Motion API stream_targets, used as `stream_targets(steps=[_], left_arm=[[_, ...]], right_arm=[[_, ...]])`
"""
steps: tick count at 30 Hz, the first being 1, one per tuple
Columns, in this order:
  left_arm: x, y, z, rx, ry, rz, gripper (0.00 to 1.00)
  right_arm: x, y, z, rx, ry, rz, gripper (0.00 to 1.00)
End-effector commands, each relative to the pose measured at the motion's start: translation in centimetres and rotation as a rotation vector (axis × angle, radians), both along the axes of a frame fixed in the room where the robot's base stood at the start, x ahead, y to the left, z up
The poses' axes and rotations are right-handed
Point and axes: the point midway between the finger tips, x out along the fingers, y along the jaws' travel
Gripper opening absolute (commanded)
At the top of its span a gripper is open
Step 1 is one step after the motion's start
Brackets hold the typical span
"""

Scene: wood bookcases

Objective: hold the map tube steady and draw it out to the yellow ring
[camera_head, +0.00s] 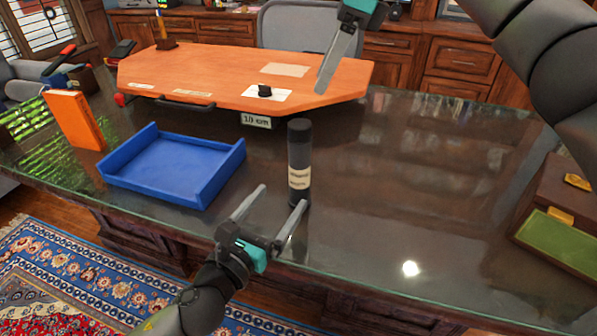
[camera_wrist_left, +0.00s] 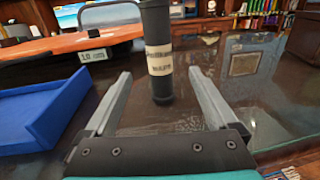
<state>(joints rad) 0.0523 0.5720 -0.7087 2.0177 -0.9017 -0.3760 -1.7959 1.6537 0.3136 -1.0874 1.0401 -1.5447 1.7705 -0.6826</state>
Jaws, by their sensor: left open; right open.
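The map tube (camera_head: 300,160) is black with a cream label and stands upright on the dark glossy table. It also shows in the left wrist view (camera_wrist_left: 157,30), lined up between the finger lines, its top cut off. My left gripper (camera_head: 284,196) is open and empty, low in front of the tube. One fingertip is close to the tube's base; I cannot tell whether it touches. My right gripper (camera_head: 323,88) is open and empty, above the orange board, pointing down; its fingers overlap in view. No yellow ring can be made out.
A blue tray (camera_head: 172,193) is left of the tube, with an orange book (camera_head: 73,120) beyond. An orange board (camera_head: 215,62) with a "10 cm" tag (camera_head: 256,121) lies behind. A brown box (camera_head: 565,200) is at the right edge. The table right of the tube is clear.

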Motion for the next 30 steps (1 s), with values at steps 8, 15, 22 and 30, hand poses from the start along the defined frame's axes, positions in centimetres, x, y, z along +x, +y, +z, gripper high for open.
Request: stream_targets(steps=[8,15,22,30], left_arm=[[4.5,-2.1,0.1,-0.004,-0.001,0.0,0.92],[8.0,-3.8,0.1,-0.004,0.001,0.001,0.92],[10.4,-4.9,0.0,-0.003,0.001,0.002,0.92],[11.3,-5.4,0.0,-0.003,0.001,0.001,0.92]], right_arm=[[0.0,0.0,0.0,0.0,0.0,0.0,0.5],[0.0,0.0,0.0,0.0,0.0,0.0,0.5],[0.0,0.0,0.0,0.0,0.0,0.0,0.5],[0.0,0.0,0.0,0.0,0.0,0.0,0.5]])
